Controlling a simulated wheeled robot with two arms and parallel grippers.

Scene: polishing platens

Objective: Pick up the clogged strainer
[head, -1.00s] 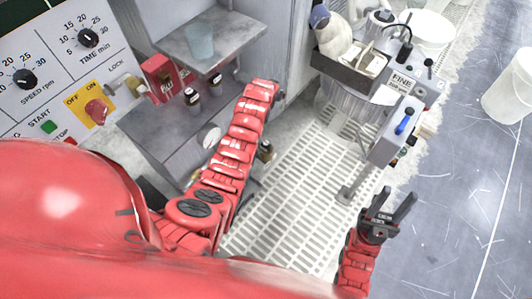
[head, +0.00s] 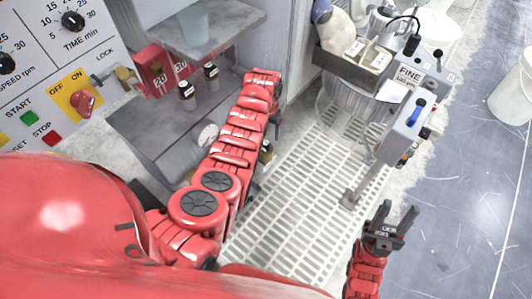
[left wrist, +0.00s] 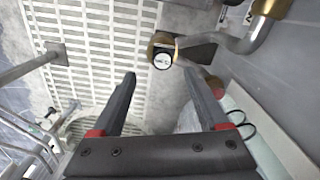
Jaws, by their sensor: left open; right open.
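I cannot tell for sure which thing is the clogged strainer. In the left wrist view a brass fitting with a round white-labelled face (left wrist: 162,56) sits at the end of a bent metal pipe, beyond my left gripper's fingertips. My left gripper (left wrist: 160,82) is open, with nothing between its two dark fingers. In the head view its jaws are hidden behind the end of my red left arm, beside a small brass part (head: 267,151). My right gripper (head: 398,212) is open and empty over the floor at the right.
A control panel (head: 58,85) with knobs stands at the left. A grey shelf (head: 230,35) holds a clear cup (head: 193,23), with small dark bottles (head: 186,90) below. A machine marked FINE (head: 410,76) stands at upper right. White slatted grating (head: 310,185) covers the floor between.

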